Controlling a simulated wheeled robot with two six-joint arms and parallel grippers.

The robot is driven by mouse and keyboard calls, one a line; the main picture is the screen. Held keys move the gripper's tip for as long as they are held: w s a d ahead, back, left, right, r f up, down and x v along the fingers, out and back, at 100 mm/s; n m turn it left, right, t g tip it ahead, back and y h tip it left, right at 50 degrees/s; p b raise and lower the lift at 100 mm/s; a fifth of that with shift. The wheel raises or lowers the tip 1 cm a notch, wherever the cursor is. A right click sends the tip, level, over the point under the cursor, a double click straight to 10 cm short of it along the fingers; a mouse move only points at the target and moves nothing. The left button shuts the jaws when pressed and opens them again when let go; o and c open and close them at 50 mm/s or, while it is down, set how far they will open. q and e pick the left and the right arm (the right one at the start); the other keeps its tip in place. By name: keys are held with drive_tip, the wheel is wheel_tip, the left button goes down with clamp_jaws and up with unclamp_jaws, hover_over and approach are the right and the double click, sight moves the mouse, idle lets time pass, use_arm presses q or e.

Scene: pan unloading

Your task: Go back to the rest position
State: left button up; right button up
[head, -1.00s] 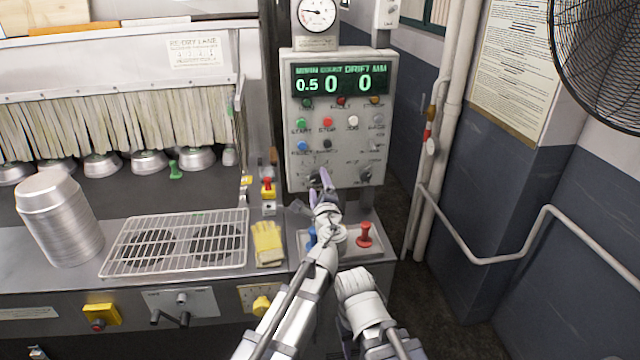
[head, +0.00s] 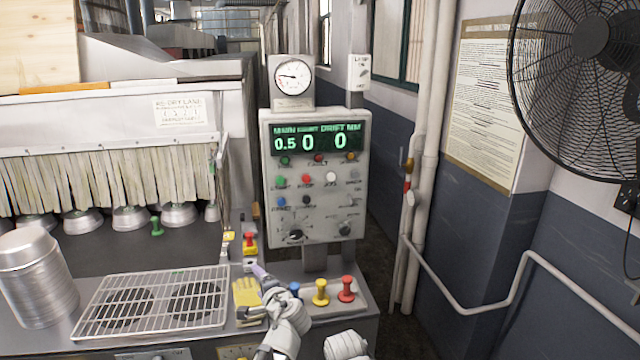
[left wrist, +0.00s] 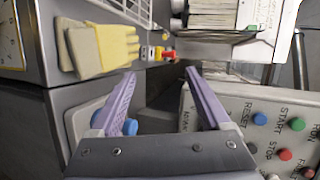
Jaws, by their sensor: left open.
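My left gripper (head: 260,288) is low in front of the control panel (head: 316,190), beside the yellow gloves (head: 245,293). In the left wrist view its two purple fingers (left wrist: 160,76) are spread apart with nothing between them. The blue knob (left wrist: 130,127) shows behind one finger there, and the panel face (left wrist: 270,125) is to the right. My right gripper is out of view; only a white part of my right arm shows at the bottom edge of the head view.
Blue, yellow (head: 321,292) and red (head: 347,289) knobs stand on the ledge under the panel. A wall rail (head: 470,300) and fan (head: 590,70) are at right.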

use_arm(q)
drive_tip(key=s+a+f+n+g+h, duration=0.35)
drive_tip(key=s+f+n+g, duration=0.65)
drive_tip(key=s+f, duration=0.45)
drive_tip(key=s+d+m+g+h, duration=0.2)
drive_tip(key=s+d, duration=0.9)
drive_tip(key=d, duration=0.3)
drive_tip(key=shift+s+d+f+g, duration=0.2)
drive_tip(key=shift+s+d+g, duration=0.1)
drive_tip(key=shift+g, duration=0.1)
